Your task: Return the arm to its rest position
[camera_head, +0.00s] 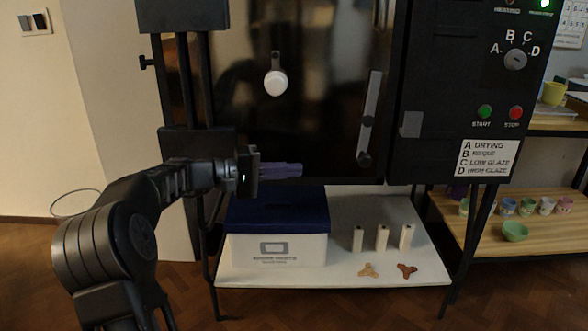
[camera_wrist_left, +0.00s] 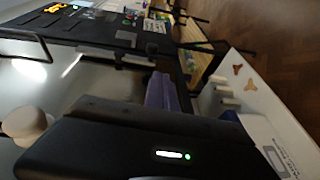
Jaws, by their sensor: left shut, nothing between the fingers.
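My left gripper (camera_head: 296,170) reaches in from the left in the head view, in front of the lower part of the kiln door (camera_head: 320,100). Its purple-grey fingers are shut with nothing between them and point right. The fingers also show in the left wrist view (camera_wrist_left: 162,92), past the dark gripper body. I cannot tell whether the fingers touch the door. My right gripper is in neither view.
The kiln control panel (camera_head: 475,70) has a dial, a green button and a red button. Below, a white shelf (camera_head: 340,278) bears a blue-lidded white box (camera_head: 250,250), three white posts and two three-armed pieces. A wooden rack (camera_head: 480,240) at right holds several cups and a green bowl (camera_head: 514,231).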

